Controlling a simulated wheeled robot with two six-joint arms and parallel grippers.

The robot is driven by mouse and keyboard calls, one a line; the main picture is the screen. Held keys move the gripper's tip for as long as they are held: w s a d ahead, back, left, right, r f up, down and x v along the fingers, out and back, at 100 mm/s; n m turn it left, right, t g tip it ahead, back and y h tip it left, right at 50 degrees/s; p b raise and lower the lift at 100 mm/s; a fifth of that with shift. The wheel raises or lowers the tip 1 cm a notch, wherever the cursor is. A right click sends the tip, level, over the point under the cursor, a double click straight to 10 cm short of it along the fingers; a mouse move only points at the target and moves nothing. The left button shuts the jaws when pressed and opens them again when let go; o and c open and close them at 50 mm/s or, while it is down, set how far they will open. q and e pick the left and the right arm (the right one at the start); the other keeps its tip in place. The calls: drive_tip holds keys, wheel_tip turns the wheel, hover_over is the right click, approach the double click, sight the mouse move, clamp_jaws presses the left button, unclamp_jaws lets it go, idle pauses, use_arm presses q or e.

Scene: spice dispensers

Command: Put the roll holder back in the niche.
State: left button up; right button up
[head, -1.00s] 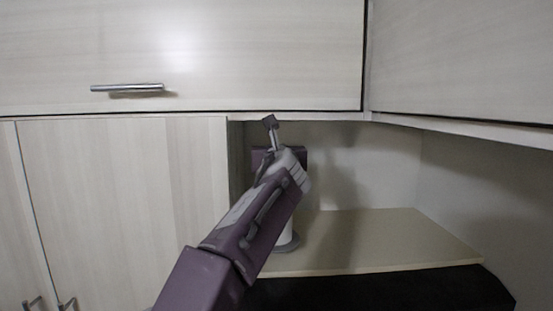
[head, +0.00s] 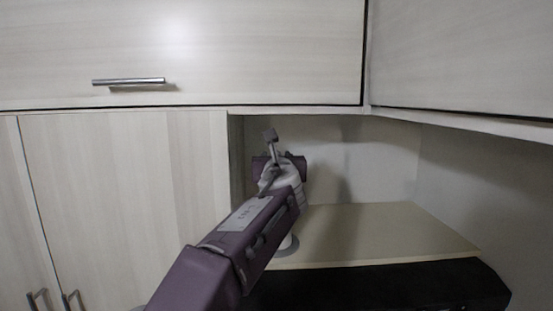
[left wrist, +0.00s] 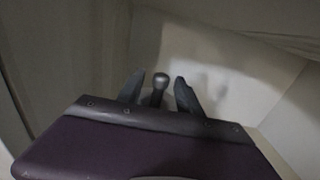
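The roll holder's grey round base (head: 287,250) shows in the head view on the beige shelf, at its left end. A sliver of white roll shows just above the base, and my arm hides the rest. In the left wrist view the holder's knobbed rod top (left wrist: 161,80) stands between my left fingers. My left gripper (left wrist: 158,86) is open, with a visible gap on each side of the knob. My right gripper is not in view.
The niche (head: 375,160) is the recess under the wall cabinets, with a pale back wall. Its beige shelf (head: 390,232) is clear to the right of the holder. A tall cabinet door (head: 120,200) stands close on the left. A dark surface (head: 390,287) lies below the shelf.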

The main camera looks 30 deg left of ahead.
use_arm(q)
drive_tip(key=shift+s+d, duration=0.1)
drive_tip(key=b+v, duration=0.5)
drive_tip(key=v, duration=0.6)
drive_tip(key=shift+s+d, duration=0.2)
drive_tip(key=shift+s, duration=0.05)
drive_tip(key=shift+s, duration=0.1)
